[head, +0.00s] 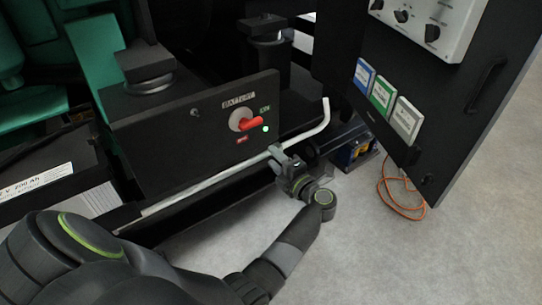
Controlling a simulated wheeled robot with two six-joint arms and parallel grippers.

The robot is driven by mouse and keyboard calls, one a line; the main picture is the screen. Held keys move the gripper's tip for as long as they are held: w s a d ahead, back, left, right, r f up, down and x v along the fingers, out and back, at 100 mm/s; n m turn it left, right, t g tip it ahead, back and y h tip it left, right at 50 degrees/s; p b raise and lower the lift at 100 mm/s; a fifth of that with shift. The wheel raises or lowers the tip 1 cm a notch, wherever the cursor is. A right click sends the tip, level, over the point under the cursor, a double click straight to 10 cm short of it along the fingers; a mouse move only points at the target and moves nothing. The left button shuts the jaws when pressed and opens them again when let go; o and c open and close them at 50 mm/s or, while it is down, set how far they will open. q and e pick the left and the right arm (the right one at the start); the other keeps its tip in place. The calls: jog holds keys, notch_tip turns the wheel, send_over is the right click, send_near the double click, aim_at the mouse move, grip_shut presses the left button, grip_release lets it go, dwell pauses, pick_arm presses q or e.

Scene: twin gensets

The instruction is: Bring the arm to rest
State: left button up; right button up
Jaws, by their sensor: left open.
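My left arm comes in from the lower left, and my left gripper (279,155) is at the middle of the view. It is open and looks empty. It overlaps the pale metal rail (225,175) in the picture; I cannot tell whether it touches it. The gripper is below and right of the red rotary switch (249,124) on the black battery panel (170,135), apart from it. A green lamp (265,128) is lit beside the switch. My right gripper is not in view.
A dark door with a grey control box (435,25) and blue, green and grey labelled cards (383,95) stands at right. An orange cable (400,205) lies on the floor below it. Green machinery (97,50) and a battery (50,180) are at left. Grey floor (430,260) is clear at lower right.

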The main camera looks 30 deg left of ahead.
pick_arm(q)
jog(key=shift+s+d, duration=0.2)
jog(key=shift+d, duration=0.15)
jog(key=shift+w+a+t, duration=0.1)
jog(key=shift+t, duration=0.2)
